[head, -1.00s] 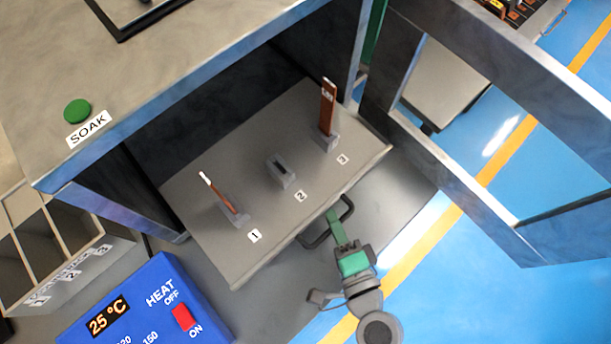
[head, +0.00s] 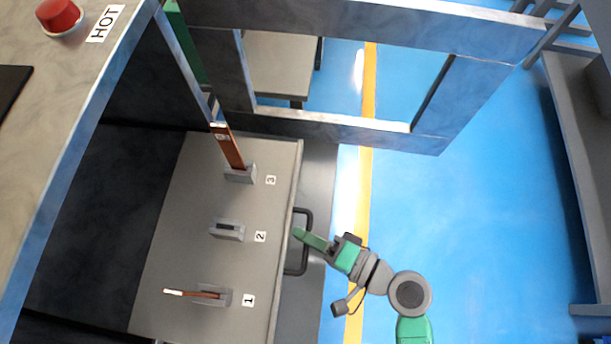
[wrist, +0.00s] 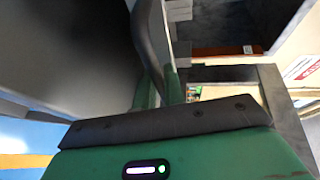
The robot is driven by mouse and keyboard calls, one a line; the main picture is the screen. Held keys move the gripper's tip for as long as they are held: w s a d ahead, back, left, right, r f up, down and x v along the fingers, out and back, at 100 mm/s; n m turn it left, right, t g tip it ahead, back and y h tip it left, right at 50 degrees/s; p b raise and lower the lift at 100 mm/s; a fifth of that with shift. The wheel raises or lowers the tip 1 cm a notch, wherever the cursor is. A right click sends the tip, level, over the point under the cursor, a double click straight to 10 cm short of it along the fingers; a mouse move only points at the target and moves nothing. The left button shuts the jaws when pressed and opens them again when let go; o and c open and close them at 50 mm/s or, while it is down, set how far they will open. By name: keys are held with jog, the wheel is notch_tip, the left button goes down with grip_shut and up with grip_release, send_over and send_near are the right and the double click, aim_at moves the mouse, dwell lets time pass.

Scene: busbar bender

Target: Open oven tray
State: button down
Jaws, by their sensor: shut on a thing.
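The grey oven tray (head: 185,255) juts out of the open oven (head: 75,190), level, with part of it under the oven's top. It bears three numbered holders. A copper bar (head: 205,294) lies tilted at holder 1, holder 2 (head: 227,230) looks empty, and another copper bar (head: 230,148) stands in holder 3. The dark tray handle (head: 306,258) is on the tray's front edge. My gripper (head: 299,234), with green fingers, is shut on the handle; the wrist view shows the handle (wrist: 150,38) between the fingers (wrist: 158,92).
The oven door (head: 330,125), a metal frame with a window opening, stands swung open beyond the tray. A red HOT button (head: 58,15) sits on the oven top. A grey bench (head: 585,200) stands at the right. Blue floor (head: 490,220) in front of the tray is clear.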

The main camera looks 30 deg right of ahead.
jog(key=c, duration=1.8)
grip_release()
jog(key=p+v, duration=0.1)
jog(key=v, duration=0.6)
jog(key=shift+s+d+r, duration=0.15)
jog(key=shift+s, duration=0.2)
